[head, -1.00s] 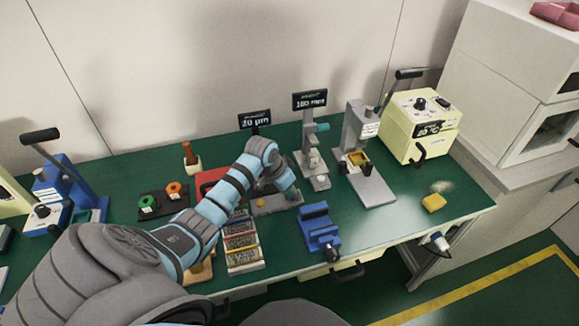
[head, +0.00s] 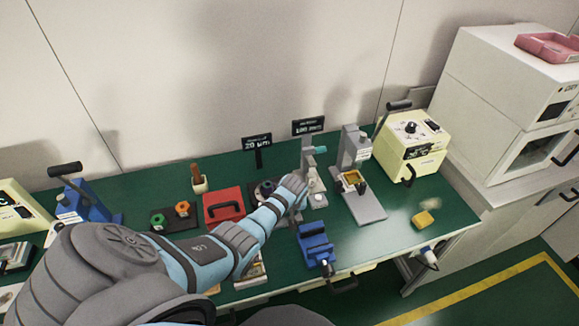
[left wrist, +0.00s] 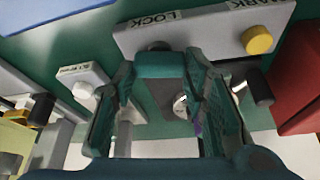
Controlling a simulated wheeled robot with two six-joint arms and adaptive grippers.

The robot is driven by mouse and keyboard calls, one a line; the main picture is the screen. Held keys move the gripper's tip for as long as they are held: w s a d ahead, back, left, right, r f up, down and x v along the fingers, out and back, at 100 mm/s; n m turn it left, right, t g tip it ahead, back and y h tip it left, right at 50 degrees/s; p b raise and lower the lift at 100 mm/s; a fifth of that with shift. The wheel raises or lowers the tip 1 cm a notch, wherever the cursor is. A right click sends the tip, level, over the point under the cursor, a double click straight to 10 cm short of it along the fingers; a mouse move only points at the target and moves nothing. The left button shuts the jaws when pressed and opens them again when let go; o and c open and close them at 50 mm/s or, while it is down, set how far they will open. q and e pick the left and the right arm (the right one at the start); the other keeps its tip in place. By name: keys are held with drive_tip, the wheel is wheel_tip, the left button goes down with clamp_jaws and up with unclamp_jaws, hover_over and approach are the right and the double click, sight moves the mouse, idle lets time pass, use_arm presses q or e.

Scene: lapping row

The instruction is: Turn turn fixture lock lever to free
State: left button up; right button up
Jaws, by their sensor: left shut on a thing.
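In the left wrist view the turn fixture (left wrist: 200,32) is a light grey plate with a "LOCK" label, a second label reading "MARK" and a yellow knob (left wrist: 257,40). My left gripper (left wrist: 168,105) reaches over its lock side, with its teal fingers on both sides of the dark lock lever (left wrist: 160,92). It is shut on the lever, though the fingers hide most of it and the exact contact is unclear. In the head view my left gripper (head: 298,188) is over the middle of the bench, and my arm hides most of the fixture. My right gripper is not in view.
A red case (head: 223,205) lies left of my forearm. A blue vise (head: 315,243) stands in front of the gripper, grey stands (head: 310,165) behind it. A grey press (head: 358,185) and a cream box (head: 411,145) stand to the right. The bench's right front is mostly clear.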

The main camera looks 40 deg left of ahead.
use_arm(q)
drive_tip(key=shift+n+g+y, duration=0.3)
drive_tip(key=shift+n+y, duration=0.1)
drive_tip(key=shift+n, duration=0.8)
drive_tip(key=o, duration=1.2)
drive_tip(key=shift+c, duration=0.2)
drive_tip(key=shift+r, duration=0.1)
drive_tip(key=v, duration=1.2)
